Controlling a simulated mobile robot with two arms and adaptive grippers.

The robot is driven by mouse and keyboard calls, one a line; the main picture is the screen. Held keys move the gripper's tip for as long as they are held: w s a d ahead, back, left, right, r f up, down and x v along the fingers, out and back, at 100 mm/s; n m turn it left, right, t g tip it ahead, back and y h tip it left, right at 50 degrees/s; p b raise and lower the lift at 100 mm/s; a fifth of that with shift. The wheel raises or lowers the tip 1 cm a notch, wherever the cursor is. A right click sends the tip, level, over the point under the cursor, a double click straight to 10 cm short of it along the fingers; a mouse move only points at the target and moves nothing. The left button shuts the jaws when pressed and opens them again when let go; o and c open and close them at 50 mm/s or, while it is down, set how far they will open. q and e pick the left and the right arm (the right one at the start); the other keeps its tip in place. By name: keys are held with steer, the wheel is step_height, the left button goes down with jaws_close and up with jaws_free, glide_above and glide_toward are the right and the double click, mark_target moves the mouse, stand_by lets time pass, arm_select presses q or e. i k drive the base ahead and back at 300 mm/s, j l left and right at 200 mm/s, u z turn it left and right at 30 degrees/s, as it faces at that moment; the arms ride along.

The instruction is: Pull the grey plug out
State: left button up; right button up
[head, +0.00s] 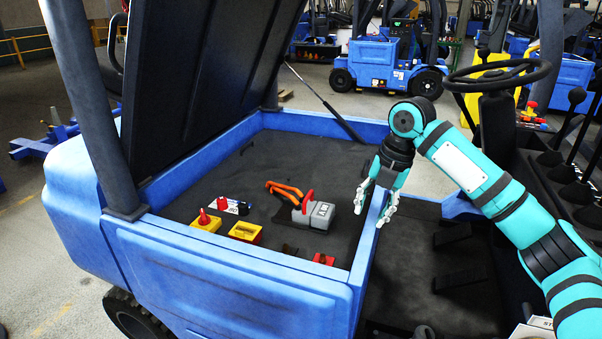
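The grey plug (320,215) sits in the dark compartment of the blue vehicle, with a red handle (307,201) on its left side. Orange cables (286,190) lie at its upper left. My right gripper (370,215) is to the right of the plug, over the compartment's right edge, with its fingers pointing down. Its fingers are apart and nothing shows between them. It does not touch the plug. My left gripper is out of view. Whether the plug is seated in a socket cannot be told.
Red-knobbed yellow switch (207,222), yellow box (245,232) and small red block (323,259) sit left of and below the plug. The raised black lid (205,85) stands at the left. A steering wheel (497,76) and levers are at the right. The compartment's back is clear.

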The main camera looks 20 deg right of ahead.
mark_target(301, 213)
steer(key=i, duration=1.05)
